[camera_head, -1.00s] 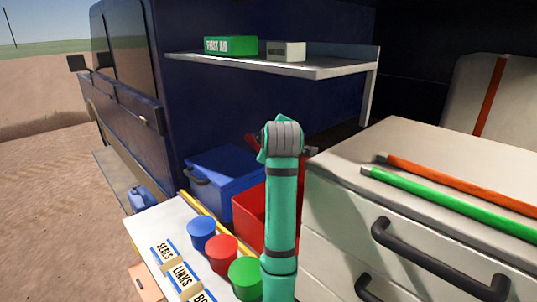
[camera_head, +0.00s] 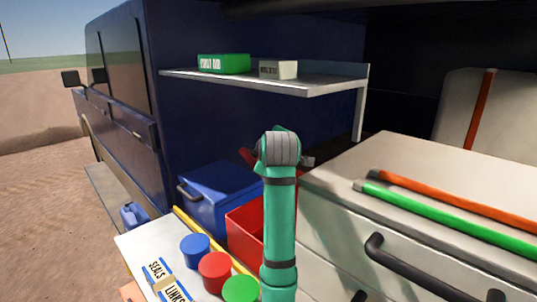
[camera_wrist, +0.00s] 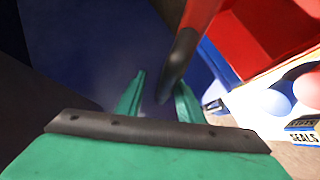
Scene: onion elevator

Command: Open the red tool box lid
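The red tool box (camera_head: 238,232) stands between the blue box and the white drawer cabinet, partly behind my arm. Its red inside shows from above, also in the wrist view (camera_wrist: 262,35). The red lid is raised, mostly hidden behind my wrist; a small part (camera_head: 248,157) shows beside it. In the wrist view a red lid edge (camera_wrist: 200,14) bears a dark handle (camera_wrist: 184,52). My gripper (camera_wrist: 160,88) has its two green fingers apart, with the handle between them, nearer the right finger. A gap shows on the left. In the head view the fingers are hidden.
A blue box (camera_head: 218,195) stands left of the tool box. A white tray (camera_head: 135,245) with blue, red and green cups is in front. The drawer cabinet (camera_head: 335,215) with orange and green rods is close on the right. A shelf (camera_head: 310,88) is above.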

